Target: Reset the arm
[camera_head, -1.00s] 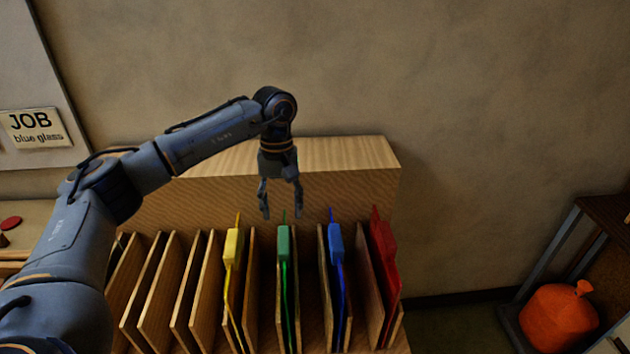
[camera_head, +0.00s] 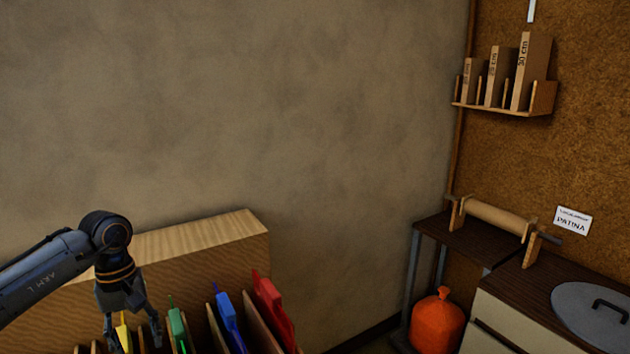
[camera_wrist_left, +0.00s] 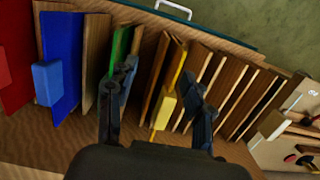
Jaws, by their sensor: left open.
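My left gripper (camera_head: 132,331) is at the lower left of the head view, pointing down over the wooden rack (camera_head: 200,248) of upright panels. The rack holds a yellow sheet (camera_head: 124,334), a green sheet (camera_head: 177,326), a blue sheet (camera_head: 226,312) and a red sheet (camera_head: 270,302). In the wrist view the yellow tab (camera_wrist_left: 165,108) lies between the fingers' outlines, beyond them. My right gripper is not in view.
To the right, an orange bag (camera_head: 437,322) stands on the floor beside a dark bench (camera_head: 465,240). A roll on a wooden stand (camera_head: 495,216) and a grey lid (camera_head: 590,312) are on the counters. A small shelf (camera_head: 510,108) holds boxes. The wall between is bare.

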